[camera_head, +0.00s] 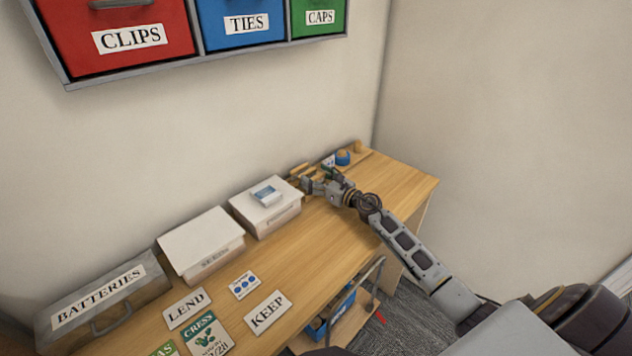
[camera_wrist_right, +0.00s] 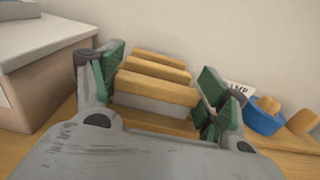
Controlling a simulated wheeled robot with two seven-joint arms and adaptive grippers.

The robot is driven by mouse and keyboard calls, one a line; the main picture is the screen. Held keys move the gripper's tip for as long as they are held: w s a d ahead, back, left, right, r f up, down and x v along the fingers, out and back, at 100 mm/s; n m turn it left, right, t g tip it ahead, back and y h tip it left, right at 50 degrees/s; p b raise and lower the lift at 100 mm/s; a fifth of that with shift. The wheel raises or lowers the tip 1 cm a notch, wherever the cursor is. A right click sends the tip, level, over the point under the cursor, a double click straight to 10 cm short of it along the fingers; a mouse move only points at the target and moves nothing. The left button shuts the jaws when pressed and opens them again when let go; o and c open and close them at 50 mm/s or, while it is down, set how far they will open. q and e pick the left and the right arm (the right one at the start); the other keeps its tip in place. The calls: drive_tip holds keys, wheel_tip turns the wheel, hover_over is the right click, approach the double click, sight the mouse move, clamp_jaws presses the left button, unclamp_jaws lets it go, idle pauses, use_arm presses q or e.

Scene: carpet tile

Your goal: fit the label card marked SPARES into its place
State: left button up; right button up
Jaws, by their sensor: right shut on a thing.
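No card in view reads SPARES. My right gripper (camera_head: 318,184) is at the back right of the desk, beside the lidded white box. In the right wrist view its green-padded fingers (camera_wrist_right: 160,92) stand either side of a wooden slatted piece (camera_wrist_right: 152,62) and a pale strip (camera_wrist_right: 155,106). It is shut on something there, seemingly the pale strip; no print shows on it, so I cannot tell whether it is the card. The slatted piece also shows in the head view (camera_head: 300,170), partly hidden by the gripper. My left gripper is out of view.
On the desk lie cards LEND (camera_head: 187,308), KEEP (camera_head: 268,312) and CRESS (camera_head: 207,335). A BATTERIES box (camera_head: 130,312), two pale boxes (camera_head: 200,240) (camera_head: 290,212) and a blue roll (camera_head: 343,158) stand along the wall. Labelled bins (camera_head: 165,62) hang above. The desk's right end is clear.

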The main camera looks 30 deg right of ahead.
sight(316, 176)
drive_tip(key=shift+r, duration=0.15)
drive_tip(key=shift+r+p, duration=0.6)
drive_tip(key=shift+r, duration=0.5)
wheel_tip(316, 176, up, 4)
drive_tip(key=shift+f+p, duration=0.1)
drive_tip(key=shift+p, duration=0.95)
wheel_tip(316, 176, up, 3)
drive_tip(key=shift+f+p, duration=0.1)
drive_tip(key=shift+p, duration=0.8)
drive_tip(key=shift+r, duration=0.45)
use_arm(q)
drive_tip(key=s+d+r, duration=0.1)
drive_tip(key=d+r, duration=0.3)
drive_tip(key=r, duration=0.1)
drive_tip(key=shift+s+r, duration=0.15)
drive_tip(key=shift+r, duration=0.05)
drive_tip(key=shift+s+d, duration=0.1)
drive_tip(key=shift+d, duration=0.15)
